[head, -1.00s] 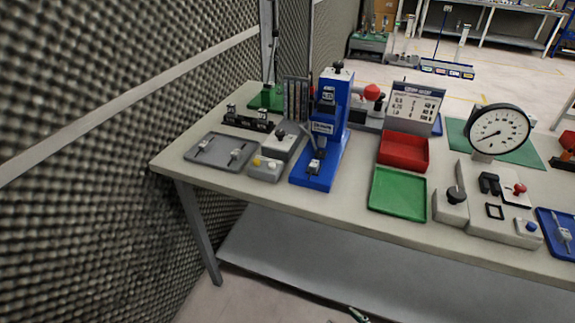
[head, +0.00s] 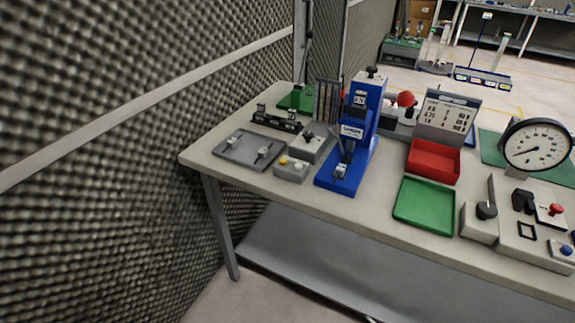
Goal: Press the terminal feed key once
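A small grey box (head: 291,169) stands near the front left of the workbench. It has a yellow button (head: 284,161) and a pale button (head: 299,166) on top; I cannot read any label saying which is the feed key. A blue bench press (head: 350,140) stands upright just right of it, with a small metal part (head: 341,171) on its base. A grey box with a dark knob (head: 311,142) is behind the button box. Neither of my grippers is in view.
A green tray (head: 424,207) and red bin (head: 433,162) are right of the press, with a dial gauge (head: 537,147) farther right. A foam wall (head: 90,160) borders the left. Bare bench shows along the front edge.

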